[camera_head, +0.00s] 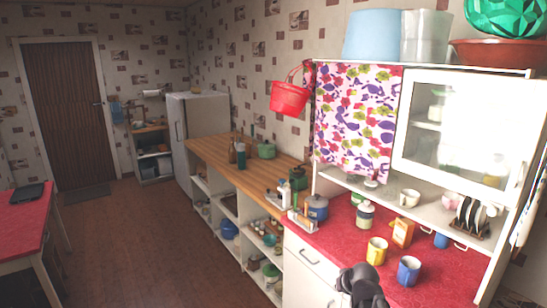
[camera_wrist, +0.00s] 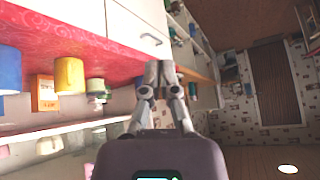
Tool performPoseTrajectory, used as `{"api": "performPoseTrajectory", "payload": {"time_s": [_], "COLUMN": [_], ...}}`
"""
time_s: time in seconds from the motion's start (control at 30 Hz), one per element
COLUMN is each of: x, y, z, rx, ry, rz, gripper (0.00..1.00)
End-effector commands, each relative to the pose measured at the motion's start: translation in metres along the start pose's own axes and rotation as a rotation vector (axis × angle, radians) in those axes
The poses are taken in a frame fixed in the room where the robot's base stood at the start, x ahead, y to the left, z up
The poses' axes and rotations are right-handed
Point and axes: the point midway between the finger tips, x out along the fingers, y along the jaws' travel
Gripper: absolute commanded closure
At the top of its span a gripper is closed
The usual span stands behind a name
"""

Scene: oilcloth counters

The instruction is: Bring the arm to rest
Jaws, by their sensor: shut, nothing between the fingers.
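My gripper (camera_wrist: 164,72) shows in the wrist view with its two grey fingers together at the tips, shut and empty. Behind the tips in that picture are the white cabinet front (camera_wrist: 140,22) and the red counter edge; the fingers appear apart from both. In the head view a dark part of my arm (camera_head: 361,284) rises at the bottom edge, in front of the red counter (camera_head: 335,240). The fingers cannot be made out there.
A yellow mug (camera_head: 376,250) and a blue mug (camera_head: 408,270) stand on the red counter close to my arm. An orange box (camera_head: 402,233) and a lidded jar (camera_head: 364,215) stand behind. A glass-fronted cupboard (camera_head: 470,95) hangs above. The floor (camera_head: 130,240) at left is clear.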

Motion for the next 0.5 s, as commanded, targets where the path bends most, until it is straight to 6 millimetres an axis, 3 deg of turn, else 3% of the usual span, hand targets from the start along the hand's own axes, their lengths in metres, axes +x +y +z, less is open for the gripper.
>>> {"api": "performPoseTrajectory", "payload": {"time_s": [0.1,0.3,0.5], "x": [-0.001,-0.013,-0.027], "y": [-0.016,-0.031,-0.037], "z": [0.037,0.090,0.123], "rx": [0.006,0.030,0.056], "ry": [-0.158,-0.409,-0.573], "rz": [0.005,0.057,0.117], "gripper": [1.00,1.00,1.00]}}
